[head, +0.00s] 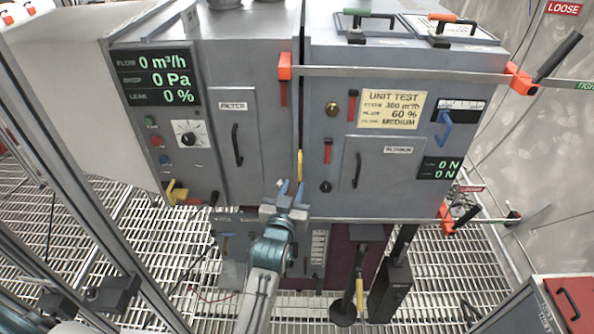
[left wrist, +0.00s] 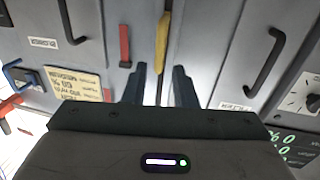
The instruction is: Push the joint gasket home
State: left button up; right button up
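The joint gasket appears as a short yellow strip (head: 299,165) at the seam between the left and right grey housings. It also shows in the left wrist view as a yellow strip (left wrist: 162,42) standing in the bright seam. I cannot tell how far it stands out. My left gripper (head: 290,190) is just below the strip in the head view, with its dark blue fingers pointing up at the seam. In the left wrist view its two fingers (left wrist: 157,84) are apart with nothing held between them; the strip's end lies near the gap. My right gripper is not in view.
The left housing has a display (head: 153,78), a dial (head: 188,135) and a filter door (head: 233,128). The floor is open grating.

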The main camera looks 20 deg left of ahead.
pick_arm(q)
jog(key=shift+s+d+p, duration=0.1)
jog(key=shift+s+p, duration=0.35)
jog(key=shift+s, duration=0.7)
